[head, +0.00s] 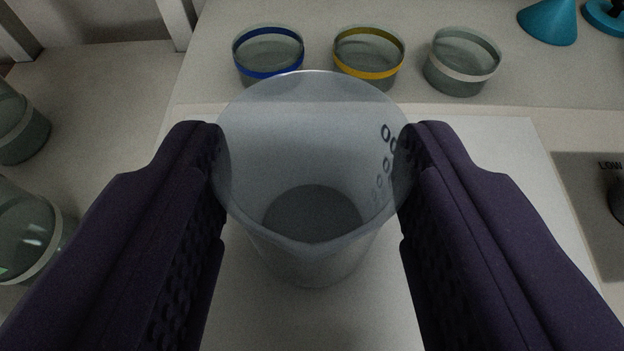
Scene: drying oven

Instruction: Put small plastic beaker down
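The small plastic beaker (300,262) is translucent, with markings on its right inner wall and a dark round area at its bottom. It is upright between the two dark purple fingers of my gripper (312,165) in the head view. Both fingertips meet the beaker's sides near its rim, so my gripper is shut on it. Below it is a pale, flat white board (490,150). I cannot tell whether the beaker's base touches the board.
Behind the beaker stand a blue-banded dish (268,62), a yellow-banded dish (368,60) and a white-banded dish (461,65). A teal cone (549,22) is at the back right. Glass vessels (22,235) stand at the left edge. A grey panel (590,190) lies right.

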